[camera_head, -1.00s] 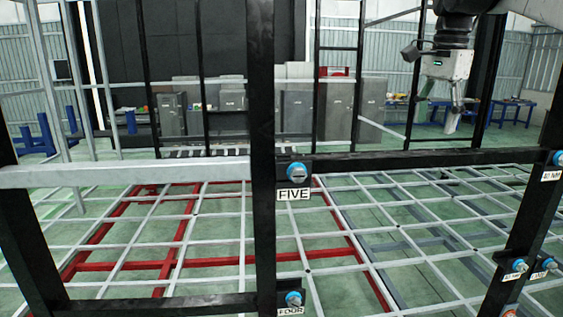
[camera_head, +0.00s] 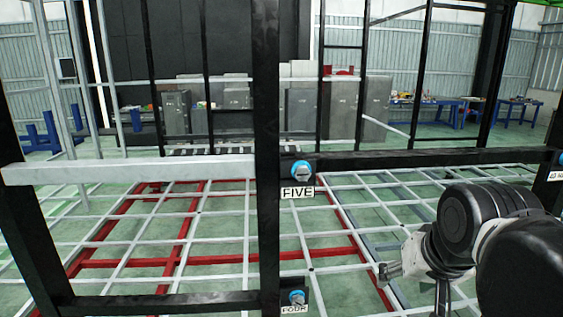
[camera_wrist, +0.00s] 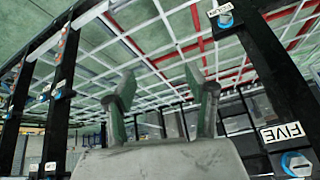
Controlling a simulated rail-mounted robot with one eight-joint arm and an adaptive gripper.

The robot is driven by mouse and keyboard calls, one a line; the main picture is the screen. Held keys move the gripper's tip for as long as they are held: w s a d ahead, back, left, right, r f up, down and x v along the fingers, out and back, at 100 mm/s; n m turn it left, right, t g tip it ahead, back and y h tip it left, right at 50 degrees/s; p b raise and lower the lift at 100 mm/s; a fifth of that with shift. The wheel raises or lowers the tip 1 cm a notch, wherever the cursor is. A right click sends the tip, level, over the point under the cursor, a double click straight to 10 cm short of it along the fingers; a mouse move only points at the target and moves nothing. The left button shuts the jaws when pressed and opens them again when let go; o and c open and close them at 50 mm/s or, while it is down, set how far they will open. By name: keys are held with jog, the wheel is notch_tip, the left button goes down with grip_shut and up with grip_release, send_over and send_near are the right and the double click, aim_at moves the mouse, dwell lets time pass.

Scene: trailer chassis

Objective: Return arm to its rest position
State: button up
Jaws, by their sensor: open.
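My arm reaches into the lower right of the head view. Its dark joints hide part of the frame there. My gripper (camera_wrist: 160,78) shows in the wrist view with its two fingers apart and nothing between them. In the head view only a pale part of the arm's end is visible beside the dark joints, and the fingers cannot be made out clearly. The gripper is on the right of the black upright post (camera_head: 265,120) and appears clear of the frame.
Blue-capped fittings labelled FIVE (camera_head: 301,170) and FOUR (camera_head: 296,298) sit on the chassis frame. A black crossbar (camera_head: 430,158) runs right from the post. A white grid with red bars (camera_head: 300,255) lies behind. Grey cabinets (camera_head: 298,115) and blue tables (camera_head: 440,103) stand far back.

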jog(key=s+f+n+b, duration=0.1)
jog(key=s+f+b, duration=0.1)
jog(key=f+b, duration=0.4)
jog(key=s+a+f+n+t+b, duration=0.1)
jog(key=f+b, duration=0.6)
jog(key=f, duration=0.7)
jog(key=shift+s+a+b, duration=0.2)
jog(key=shift+s+b, duration=0.1)
jog(key=shift+s, duration=0.3)
